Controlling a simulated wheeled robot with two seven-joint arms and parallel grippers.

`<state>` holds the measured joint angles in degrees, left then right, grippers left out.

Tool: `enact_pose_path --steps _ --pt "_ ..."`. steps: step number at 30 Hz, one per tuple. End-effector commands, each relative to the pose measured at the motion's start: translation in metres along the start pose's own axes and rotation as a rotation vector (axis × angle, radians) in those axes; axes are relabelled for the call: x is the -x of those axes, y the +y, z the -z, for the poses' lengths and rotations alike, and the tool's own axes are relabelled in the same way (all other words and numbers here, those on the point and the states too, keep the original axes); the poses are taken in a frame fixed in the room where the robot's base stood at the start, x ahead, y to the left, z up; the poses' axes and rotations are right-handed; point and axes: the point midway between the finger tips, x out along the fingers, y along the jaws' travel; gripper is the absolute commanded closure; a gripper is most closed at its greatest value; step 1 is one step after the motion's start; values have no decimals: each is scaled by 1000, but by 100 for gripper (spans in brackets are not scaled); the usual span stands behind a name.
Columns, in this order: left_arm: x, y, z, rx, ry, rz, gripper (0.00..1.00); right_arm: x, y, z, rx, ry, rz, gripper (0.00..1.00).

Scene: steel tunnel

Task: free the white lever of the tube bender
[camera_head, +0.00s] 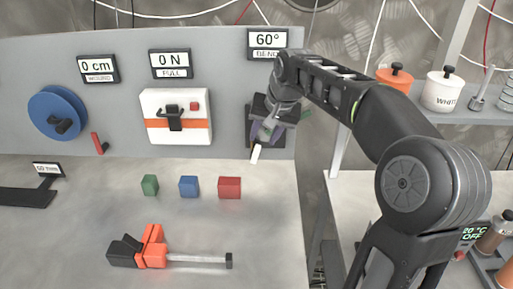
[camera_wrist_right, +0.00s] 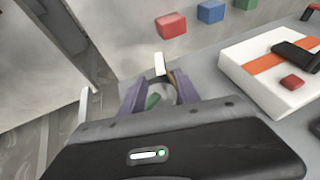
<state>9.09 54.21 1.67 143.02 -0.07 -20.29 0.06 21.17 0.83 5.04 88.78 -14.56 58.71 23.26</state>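The tube bender (camera_head: 281,113) is on the grey upright panel under the "60° BEND" display, mostly hidden behind my right gripper. Its white lever (camera_head: 256,153) shows as a short white tip below the gripper; in the right wrist view the white lever (camera_wrist_right: 160,64) sticks out beyond the fingers. My right gripper (camera_head: 264,132) is at the bender. In the right wrist view its two purple fingers (camera_wrist_right: 159,92) stand apart, with gaps around the lever's lower part. A green piece (camera_wrist_right: 152,101) shows between them. My left gripper is out of view.
Green (camera_head: 149,185), blue (camera_head: 189,186) and red (camera_head: 229,187) blocks stand on the bench below the panel. An orange and black tool (camera_head: 145,249) lies in front. A white box (camera_head: 176,117) and blue reel (camera_head: 58,113) are on the panel. A shelf with pots is at right.

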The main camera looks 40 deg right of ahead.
Motion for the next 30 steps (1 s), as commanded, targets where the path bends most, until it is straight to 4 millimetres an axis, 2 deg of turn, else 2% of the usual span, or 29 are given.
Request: enact_pose_path --steps 5,16,21,27,30 --pt "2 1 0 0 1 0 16 -16 0 -1 -1 -4 -2 62" --pt "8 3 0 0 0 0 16 -69 0 0 0 -3 -2 62" --pt "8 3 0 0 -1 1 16 -77 0 0 0 -1 -1 62" --pt "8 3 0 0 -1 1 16 -77 0 0 0 0 0 62" --pt "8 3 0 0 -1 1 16 -77 0 0 0 0 0 69"
